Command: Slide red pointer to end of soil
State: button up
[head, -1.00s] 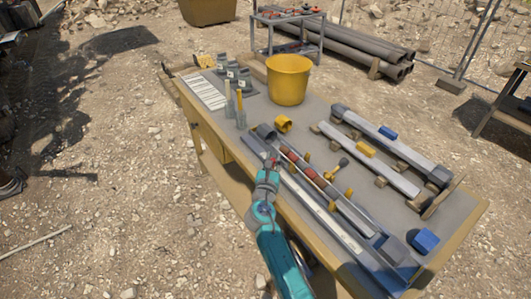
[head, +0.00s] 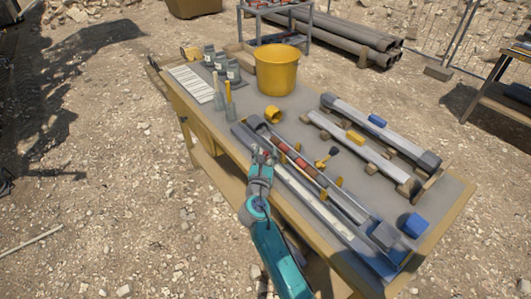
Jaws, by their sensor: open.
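A long grey trough (head: 338,199) lies along the near side of the table, holding a core with reddish-brown soil sections (head: 304,164). A pale rail or scale strip (head: 304,195) runs beside it on the near side. I cannot pick out the red pointer with certainty; small reddish marks by my gripper are too small to tell. My gripper (head: 263,154) is open, with its fingers apart, at the upper-left part of the rail. It appears empty. The fingers and wrist hide part of the rail there.
A yellow bucket (head: 277,72), grey jars (head: 221,66) and a white sheet (head: 191,84) are at the table's far end. Two pale bars with a blue block (head: 377,120) and yellow block (head: 355,137) lie to the right. Another blue block (head: 415,224) is at the near right corner.

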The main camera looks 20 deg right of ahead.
jog(key=v, duration=1.1)
jog(key=shift+s, duration=0.15)
